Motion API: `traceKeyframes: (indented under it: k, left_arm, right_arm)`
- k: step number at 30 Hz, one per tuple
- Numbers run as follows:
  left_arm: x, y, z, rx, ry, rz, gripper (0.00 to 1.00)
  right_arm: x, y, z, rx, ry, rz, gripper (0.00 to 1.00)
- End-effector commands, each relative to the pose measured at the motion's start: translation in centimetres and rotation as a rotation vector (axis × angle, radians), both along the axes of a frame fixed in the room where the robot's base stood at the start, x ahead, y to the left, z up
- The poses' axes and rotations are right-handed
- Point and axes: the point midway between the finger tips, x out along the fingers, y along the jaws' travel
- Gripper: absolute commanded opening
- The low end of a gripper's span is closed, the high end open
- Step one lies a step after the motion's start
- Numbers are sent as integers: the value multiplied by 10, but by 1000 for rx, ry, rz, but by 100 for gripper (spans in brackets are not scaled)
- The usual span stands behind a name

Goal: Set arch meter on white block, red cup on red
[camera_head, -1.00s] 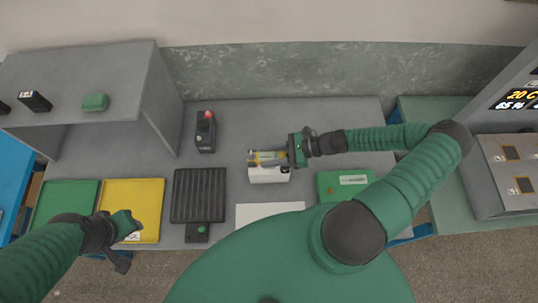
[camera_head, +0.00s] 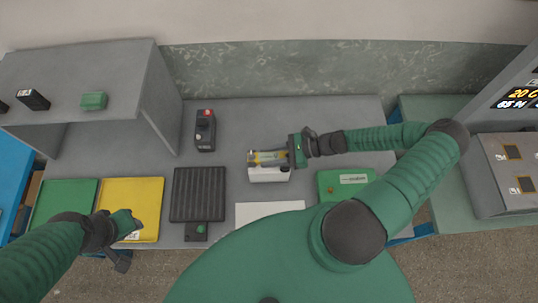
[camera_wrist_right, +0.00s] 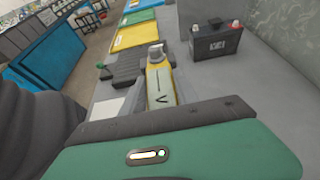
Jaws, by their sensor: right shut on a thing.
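My right gripper (camera_head: 291,151) is shut on a yellow and clear, long meter-like tool (camera_head: 266,158). It holds the tool lying sideways over a small white block (camera_head: 268,175); whether they touch, I cannot tell. In the right wrist view the tool (camera_wrist_right: 160,82) has a yellow body, a grey end and a dark V mark. A black battery (camera_head: 205,134) with a red part on top (camera_head: 207,112) stands behind and left of the block. It also shows in the right wrist view (camera_wrist_right: 216,42). My left gripper (camera_head: 132,224) hovers at the yellow mat; its fingers are unclear.
A yellow mat (camera_head: 135,196), a green mat (camera_head: 62,200) and a black ribbed pad (camera_head: 197,190) lie at the left. A grey shelf (camera_head: 100,65) stands back left. Bench behind the block is clear.

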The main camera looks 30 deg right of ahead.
Motion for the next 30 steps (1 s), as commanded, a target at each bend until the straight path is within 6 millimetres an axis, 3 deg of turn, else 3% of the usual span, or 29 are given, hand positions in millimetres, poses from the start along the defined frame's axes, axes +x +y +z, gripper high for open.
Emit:
traceKeyframes:
  k: [13,14,18,30]
  left_arm:
    - [0,0,-9,0,0,0,38]
    - [0,0,-8,0,0,0,38]
    - [0,0,-7,0,0,0,38]
    - [0,0,-8,0,0,0,38]
  right_arm:
    - [0,0,-12,2,0,0,0]
    - [0,0,-10,2,-1,0,40]
    - [0,0,-10,1,-1,0,58]
    - [0,0,-11,-1,1,0,62]
